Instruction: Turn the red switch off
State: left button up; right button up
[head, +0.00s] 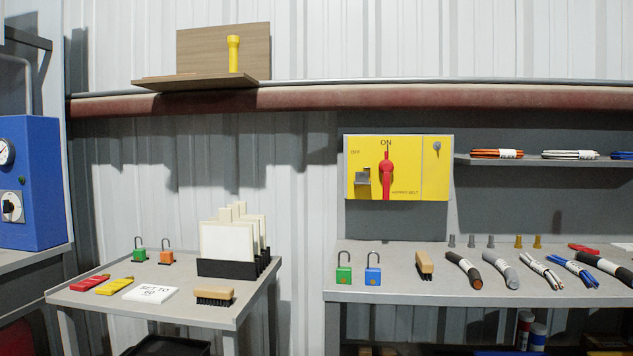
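The red switch (387,173) is a rotary handle on a yellow panel (435,168) on the back wall, above the right-hand bench. Its handle stands upright, with the narrow tip pointing at the "ON" label at the panel's top. An "OFF" label seems to be at the panel's upper left, but the print is small. A grey metal hasp-like piece (362,179) sits just left of the handle. Neither of my grippers shows in the head view.
The right bench (400,293) carries green and blue padlocks (372,271), a brush (425,265) and several cable pieces. The left table (205,313) holds more padlocks, a card rack (227,268) and a white block. A blue cabinet (30,180) stands far left.

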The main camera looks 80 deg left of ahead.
aim_at(386, 166)
jog(key=u, duration=2.25)
jog(key=l, duration=0.25)
jog(key=i, duration=0.05)
